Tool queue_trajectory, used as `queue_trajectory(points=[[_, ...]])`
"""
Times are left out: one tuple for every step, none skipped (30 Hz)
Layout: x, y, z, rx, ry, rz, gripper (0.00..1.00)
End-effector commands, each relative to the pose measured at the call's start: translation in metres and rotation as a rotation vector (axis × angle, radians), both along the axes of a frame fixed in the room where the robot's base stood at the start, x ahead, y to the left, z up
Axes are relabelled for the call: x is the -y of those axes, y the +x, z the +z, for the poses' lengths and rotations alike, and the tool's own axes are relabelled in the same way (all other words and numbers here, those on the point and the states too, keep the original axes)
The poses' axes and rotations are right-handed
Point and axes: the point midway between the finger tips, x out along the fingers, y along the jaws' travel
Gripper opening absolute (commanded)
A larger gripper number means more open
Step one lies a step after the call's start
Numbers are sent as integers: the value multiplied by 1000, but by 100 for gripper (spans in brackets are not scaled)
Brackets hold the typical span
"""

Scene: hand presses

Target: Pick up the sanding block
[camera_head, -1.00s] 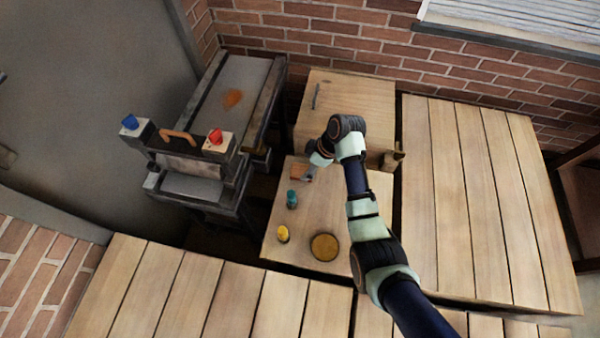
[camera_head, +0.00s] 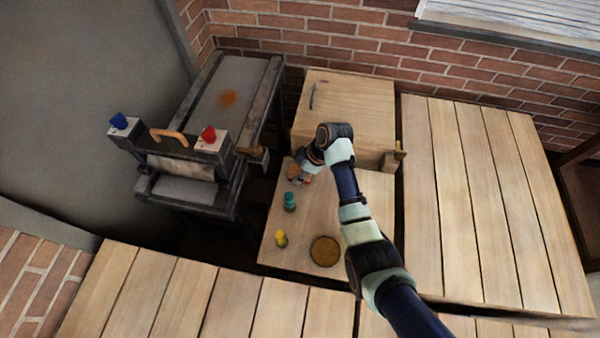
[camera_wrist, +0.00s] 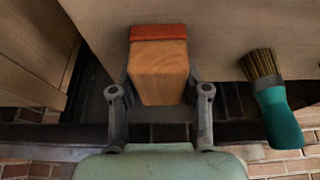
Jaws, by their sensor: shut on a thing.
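The sanding block (camera_wrist: 158,68) is a wooden block with a red-orange face, seen between my fingers in the wrist view. My gripper (camera_wrist: 158,92) is shut on its sides. In the head view my gripper (camera_head: 303,176) is at the left edge of the small wooden table (camera_head: 291,222), and the sanding block (camera_head: 293,172) shows partly beside it. I cannot tell how far the block is above the tabletop.
A brush with a teal handle (camera_wrist: 279,118) is close on the right in the wrist view. A yellow-topped item (camera_head: 281,238) and a round brown tin (camera_head: 325,251) stand nearer the front. The press (camera_head: 205,160) is to the left, and a wooden cabinet (camera_head: 350,100) behind.

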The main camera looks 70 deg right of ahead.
Motion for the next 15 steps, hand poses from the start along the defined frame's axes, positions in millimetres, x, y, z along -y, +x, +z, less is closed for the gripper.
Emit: queue_trajectory(points=[[0, 0, 0, 0, 0, 0, 10], [0, 0, 0, 0, 0, 0, 10], [0, 0, 0, 0, 0, 0, 10], [0, 0, 1, 0, 0, 0, 10], [0, 0, 3, 0, 0, 0, 10], [0, 0, 7, 0, -1, 0, 10], [0, 0, 11, 1, -2, -1, 10], [1, 0, 17, 2, -3, 0, 10], [1, 0, 26, 2, -3, 0, 10], [1, 0, 34, 1, -2, 0, 10], [1, 0, 43, 2, -3, 1, 10], [1, 1, 56, 3, -4, 0, 10], [1, 0, 67, 2, -3, 1, 10], [1, 0, 77, 3, -4, 0, 10], [1, 0, 92, 2, -3, 0, 10]])
